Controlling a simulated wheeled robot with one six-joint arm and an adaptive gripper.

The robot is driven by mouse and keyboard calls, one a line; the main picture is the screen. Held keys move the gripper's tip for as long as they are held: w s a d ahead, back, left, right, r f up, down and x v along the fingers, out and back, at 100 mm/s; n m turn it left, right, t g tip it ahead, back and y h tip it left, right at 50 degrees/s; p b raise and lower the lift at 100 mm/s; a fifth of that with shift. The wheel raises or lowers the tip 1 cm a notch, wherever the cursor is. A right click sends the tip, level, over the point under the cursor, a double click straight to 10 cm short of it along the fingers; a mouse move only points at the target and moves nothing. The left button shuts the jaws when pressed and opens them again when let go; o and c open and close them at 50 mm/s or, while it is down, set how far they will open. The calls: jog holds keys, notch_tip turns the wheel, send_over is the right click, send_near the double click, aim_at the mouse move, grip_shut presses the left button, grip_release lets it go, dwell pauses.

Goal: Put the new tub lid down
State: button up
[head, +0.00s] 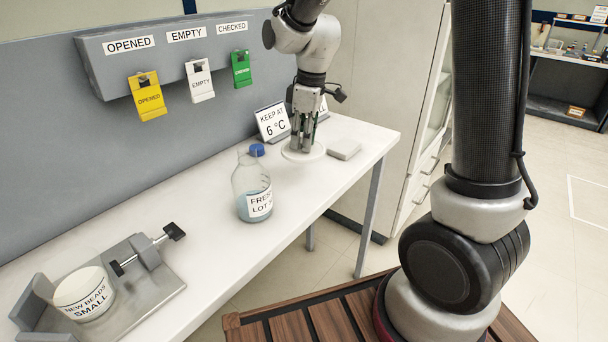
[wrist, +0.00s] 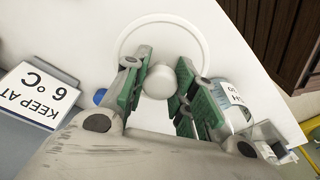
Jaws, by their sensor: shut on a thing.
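My gripper (head: 304,149) points down at the far end of the white bench, shut on the knob (wrist: 160,81) of the new tub lid. The lid (head: 290,155) is a white round disc; its rim (wrist: 124,45) also shows in the wrist view, between and beyond the fingers (wrist: 162,92). It is level, at or very close to the bench top; I cannot tell if it touches. The white tub (head: 83,296), labelled NEW BEADS SMALL, stands open in a grey clamp fixture (head: 130,312) at the near left.
A clear bottle (head: 252,190) with blue contents stands left of the lid, with a blue cap (head: 257,150) behind it. A KEEP AT 6 °C sign (head: 271,122) stands behind the lid. A grey slab (head: 343,149) lies to its right. Bare bench (head: 190,225) lies between bottle and fixture.

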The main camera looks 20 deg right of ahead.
notch_tip(320, 180, down, 8)
jog(key=shift+f, duration=0.25)
jog(key=shift+f, duration=0.1)
jog(key=o, duration=1)
